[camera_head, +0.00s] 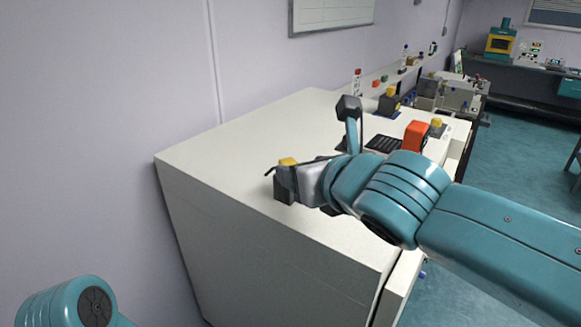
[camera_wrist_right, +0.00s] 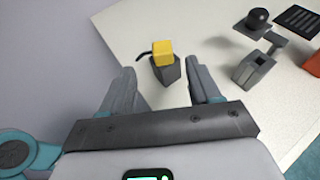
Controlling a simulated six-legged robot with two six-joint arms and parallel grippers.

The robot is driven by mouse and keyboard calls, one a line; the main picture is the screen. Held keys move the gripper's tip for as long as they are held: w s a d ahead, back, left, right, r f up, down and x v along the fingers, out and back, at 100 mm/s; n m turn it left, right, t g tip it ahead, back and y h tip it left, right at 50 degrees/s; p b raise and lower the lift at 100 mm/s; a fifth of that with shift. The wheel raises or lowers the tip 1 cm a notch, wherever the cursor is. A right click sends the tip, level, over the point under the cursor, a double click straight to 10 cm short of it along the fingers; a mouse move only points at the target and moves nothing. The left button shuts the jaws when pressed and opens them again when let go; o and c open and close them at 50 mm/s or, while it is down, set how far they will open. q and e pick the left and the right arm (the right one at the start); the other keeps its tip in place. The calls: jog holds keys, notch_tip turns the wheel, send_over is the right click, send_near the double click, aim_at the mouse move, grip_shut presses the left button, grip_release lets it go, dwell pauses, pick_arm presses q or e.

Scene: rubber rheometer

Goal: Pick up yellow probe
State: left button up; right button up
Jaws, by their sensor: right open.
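The yellow probe (camera_head: 287,162) stands in a dark grey holder (camera_head: 284,190) on the white machine top, with a short dark cable at its left. In the right wrist view the probe's yellow block (camera_wrist_right: 162,52) and its holder (camera_wrist_right: 168,72) lie ahead, between the lines of my fingers. My right gripper (camera_wrist_right: 160,88) is open, its fingers on either side and short of the probe. In the head view my right gripper (camera_head: 292,178) partly covers the holder. I cannot tell whether anything touches. My left gripper is not in view; only part of my left arm shows at lower left.
The white machine top (camera_head: 230,150) is clear left of the probe. A grey stand with a dark knob (camera_wrist_right: 257,20), a black grille (camera_wrist_right: 298,20) and an orange-red block (camera_head: 415,136) stand to the right. A wall rises behind. A second yellow-topped device (camera_head: 390,92) stands farther back.

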aim_at(290, 163)
jog(key=x, duration=0.3)
jog(key=shift+w, duration=0.1)
jog(key=shift+w+a, duration=0.1)
jog(key=shift+a, duration=0.05)
jog(key=x, duration=0.5)
jog(key=shift+w+p, duration=0.35)
jog(key=shift+p, duration=0.05)
jog(key=shift+s+d+r, duration=0.25)
jog(key=shift+s+r, duration=0.05)
jog(key=shift+s, duration=0.1)
jog(key=shift+s+d, duration=0.1)
jog(key=shift+s, duration=0.05)
jog(key=shift+c, duration=0.9)
jog(key=c, duration=0.5)
jog(key=shift+w+f, duration=0.2)
jog(key=shift+w, duration=0.15)
jog(key=c, duration=0.4)
jog(key=shift+o, duration=0.2)
jog(key=shift+s, duration=0.1)
